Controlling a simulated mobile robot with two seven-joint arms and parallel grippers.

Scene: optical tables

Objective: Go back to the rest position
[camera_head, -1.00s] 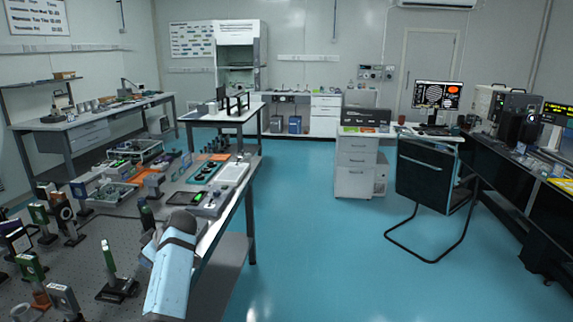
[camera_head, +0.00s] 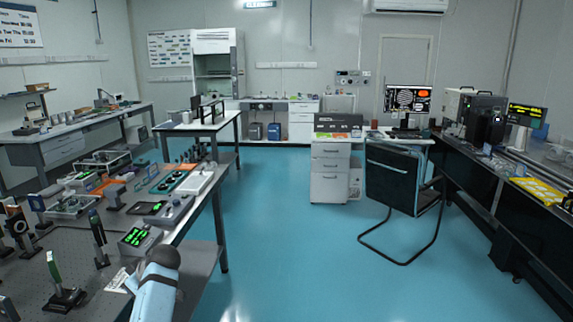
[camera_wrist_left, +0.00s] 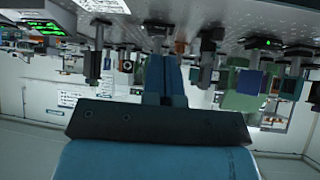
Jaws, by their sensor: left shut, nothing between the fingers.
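My left gripper (camera_wrist_left: 163,78) shows in the left wrist view. Its two blue fingers are together with nothing between them. This view is upside down, with the grey optical table at the top (camera_wrist_left: 215,12). The fingers point toward the optical mounts on it; whether they touch anything is unclear, but nothing is held. In the head view a pale blue link of my arm with a dark grey joint shows at the bottom, beside the near optical table's right edge (camera_head: 197,222). The gripper cannot be made out there. My right gripper is in neither view.
Several post-mounted optics, including a green one (camera_head: 54,268), stand on the near table. A box with a green display (camera_head: 140,239) sits close to my arm link. A black chair (camera_head: 392,178) and a white drawer cabinet (camera_head: 330,172) stand ahead. Blue floor (camera_head: 290,225) is clear between the tables.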

